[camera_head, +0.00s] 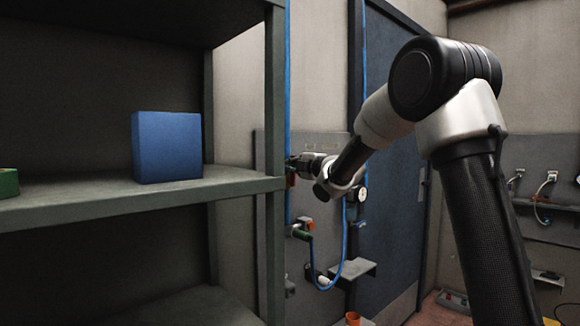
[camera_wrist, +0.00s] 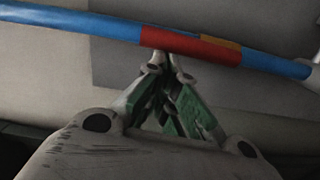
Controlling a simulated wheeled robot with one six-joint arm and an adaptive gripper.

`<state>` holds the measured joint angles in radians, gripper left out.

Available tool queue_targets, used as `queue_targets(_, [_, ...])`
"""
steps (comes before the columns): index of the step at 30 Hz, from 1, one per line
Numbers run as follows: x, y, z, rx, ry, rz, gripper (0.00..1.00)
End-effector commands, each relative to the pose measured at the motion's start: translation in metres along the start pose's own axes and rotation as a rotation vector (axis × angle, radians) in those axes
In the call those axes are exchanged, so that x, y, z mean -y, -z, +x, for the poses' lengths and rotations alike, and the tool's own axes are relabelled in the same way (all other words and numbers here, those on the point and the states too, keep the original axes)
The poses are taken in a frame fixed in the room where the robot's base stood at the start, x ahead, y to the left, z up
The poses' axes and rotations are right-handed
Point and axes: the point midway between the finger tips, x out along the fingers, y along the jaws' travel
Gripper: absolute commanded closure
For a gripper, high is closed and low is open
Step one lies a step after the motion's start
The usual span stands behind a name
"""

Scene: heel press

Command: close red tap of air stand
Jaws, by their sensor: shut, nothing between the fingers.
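In the wrist view a blue pipe (camera_wrist: 85,23) crosses the top of the picture. A red part (camera_wrist: 188,44) with a small orange piece (camera_wrist: 220,43) sits along it. My gripper (camera_wrist: 168,62) is shut and empty, with its tips at the lower edge of the red part in the picture; I cannot tell if they touch it. In the head view my gripper (camera_head: 291,161) is beside the upright blue pipe (camera_head: 287,90) of the air stand. A small dark red piece (camera_head: 291,180) shows just below it. The grey shelf post hides part of the stand.
A grey shelf (camera_head: 240,187) with a blue box (camera_head: 167,147) stands close on the left. Lower on the stand are an orange-red piece (camera_head: 309,224), a gauge (camera_head: 361,194) and a blue hose (camera_head: 345,255). A dark blue door (camera_head: 390,230) is behind my arm.

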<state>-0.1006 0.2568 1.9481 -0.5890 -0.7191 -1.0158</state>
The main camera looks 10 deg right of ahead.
Motion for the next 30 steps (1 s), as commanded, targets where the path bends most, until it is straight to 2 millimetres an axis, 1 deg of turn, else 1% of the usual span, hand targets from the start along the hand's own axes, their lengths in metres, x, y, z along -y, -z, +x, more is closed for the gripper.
queue_targets(5, [-0.002, -0.004, 0.000, 0.001, 0.002, 0.048, 1.00])
queue_targets(11, [-0.006, -0.012, 0.000, 0.002, 0.008, 0.162, 1.00])
queue_targets(21, [-0.011, -0.037, 0.002, 0.002, 0.022, 0.478, 1.00])
queue_targets(30, [-0.009, -0.058, 0.003, 0.002, 0.038, 0.763, 1.00])
